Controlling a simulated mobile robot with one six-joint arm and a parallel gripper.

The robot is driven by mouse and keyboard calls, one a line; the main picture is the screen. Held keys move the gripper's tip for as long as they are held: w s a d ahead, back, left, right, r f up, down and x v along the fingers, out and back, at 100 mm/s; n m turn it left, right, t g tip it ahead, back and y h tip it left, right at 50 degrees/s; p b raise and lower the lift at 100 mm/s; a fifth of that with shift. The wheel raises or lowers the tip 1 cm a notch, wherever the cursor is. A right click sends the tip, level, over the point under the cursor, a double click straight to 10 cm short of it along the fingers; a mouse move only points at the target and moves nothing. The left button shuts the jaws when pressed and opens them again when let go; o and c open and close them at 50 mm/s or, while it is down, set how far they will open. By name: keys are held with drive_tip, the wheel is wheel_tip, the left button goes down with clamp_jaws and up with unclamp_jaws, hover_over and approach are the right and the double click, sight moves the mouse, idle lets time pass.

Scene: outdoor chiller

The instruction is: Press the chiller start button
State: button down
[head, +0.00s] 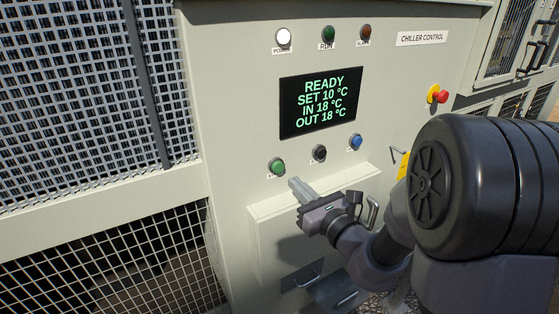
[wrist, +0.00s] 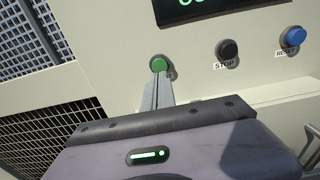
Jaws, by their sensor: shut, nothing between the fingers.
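The green start button (head: 277,166) is at the left of a row of three on the chiller's control panel. It also shows in the wrist view (wrist: 158,63), right at the end of my fingers. My gripper (head: 296,185) is shut and empty, its fingers pointing at the panel. In the head view the fingertips are just right of and below the green button. In the wrist view the fingertips (wrist: 159,80) overlap the button's lower edge; I cannot tell whether they touch it. The button's label is mostly hidden by the fingers in the wrist view.
The black stop button (head: 319,152) and blue reset button (head: 355,142) are to the right. The display (head: 321,102) reads READY, SET 10, IN 18, OUT 18. The white power lamp (head: 283,37) looks lit; the green run lamp (head: 328,34) looks dark. A ledge (head: 262,208) juts out below.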

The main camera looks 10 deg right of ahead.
sight(279, 168)
drive_tip(key=x, duration=0.5)
drive_tip(key=shift+w+a, duration=0.2)
drive_tip(key=shift+w, duration=0.15)
